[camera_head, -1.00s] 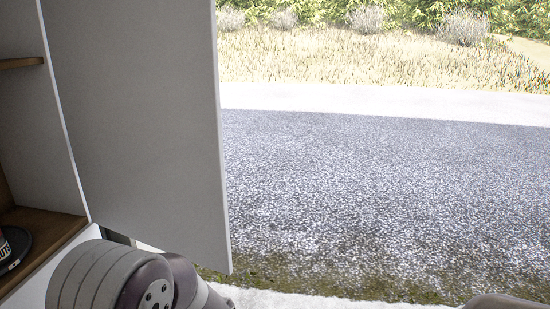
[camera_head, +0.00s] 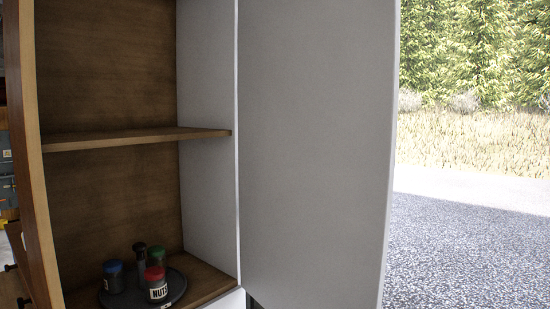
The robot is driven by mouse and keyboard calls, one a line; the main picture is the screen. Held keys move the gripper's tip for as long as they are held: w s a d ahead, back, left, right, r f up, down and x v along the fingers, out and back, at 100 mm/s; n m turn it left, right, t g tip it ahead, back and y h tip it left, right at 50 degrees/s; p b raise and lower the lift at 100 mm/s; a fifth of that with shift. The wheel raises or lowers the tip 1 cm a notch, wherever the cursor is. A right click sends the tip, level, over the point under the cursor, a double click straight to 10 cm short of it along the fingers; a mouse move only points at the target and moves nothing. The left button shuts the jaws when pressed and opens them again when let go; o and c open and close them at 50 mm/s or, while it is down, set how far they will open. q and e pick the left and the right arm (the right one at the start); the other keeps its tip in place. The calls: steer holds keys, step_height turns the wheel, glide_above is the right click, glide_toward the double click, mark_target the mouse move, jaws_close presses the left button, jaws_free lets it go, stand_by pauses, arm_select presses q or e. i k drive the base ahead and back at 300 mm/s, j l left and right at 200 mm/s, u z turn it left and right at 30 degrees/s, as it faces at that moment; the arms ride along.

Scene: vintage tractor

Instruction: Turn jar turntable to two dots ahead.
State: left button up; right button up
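The jar turntable (camera_head: 180,287) is a dark round tray on the bottom shelf of an open cabinet, at the lower left. Several small jars stand on it: one with a blue lid (camera_head: 113,276), one with a green lid (camera_head: 157,256), one with a red lid and a "NUTS" label (camera_head: 156,284), and a dark slim one (camera_head: 141,262). I cannot make out any dots. The turntable's front edge is near the bottom of the picture. Neither gripper is in view.
The cabinet has a wooden middle shelf (camera_head: 140,138) above the turntable. A grey door (camera_head: 315,150) stands open on the right, and a wooden panel (camera_head: 28,150) stands on the left. Gravel ground (camera_head: 470,255) lies outside to the right.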

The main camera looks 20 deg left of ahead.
mark_target(134, 297)
steer(key=i+l+u, duration=0.2)
steer(key=u, duration=0.15)
steer(key=i+l+u, duration=0.45)
steer(key=u, duration=0.2)
steer(key=i+l+u, duration=0.15)
steer(key=l+u, duration=0.2)
steer(key=i+l+u, duration=0.1)
steer(key=l+u, duration=0.6)
steer(key=l, duration=0.15)
steer(key=l+u, duration=0.3)
steer(key=l, duration=0.15)
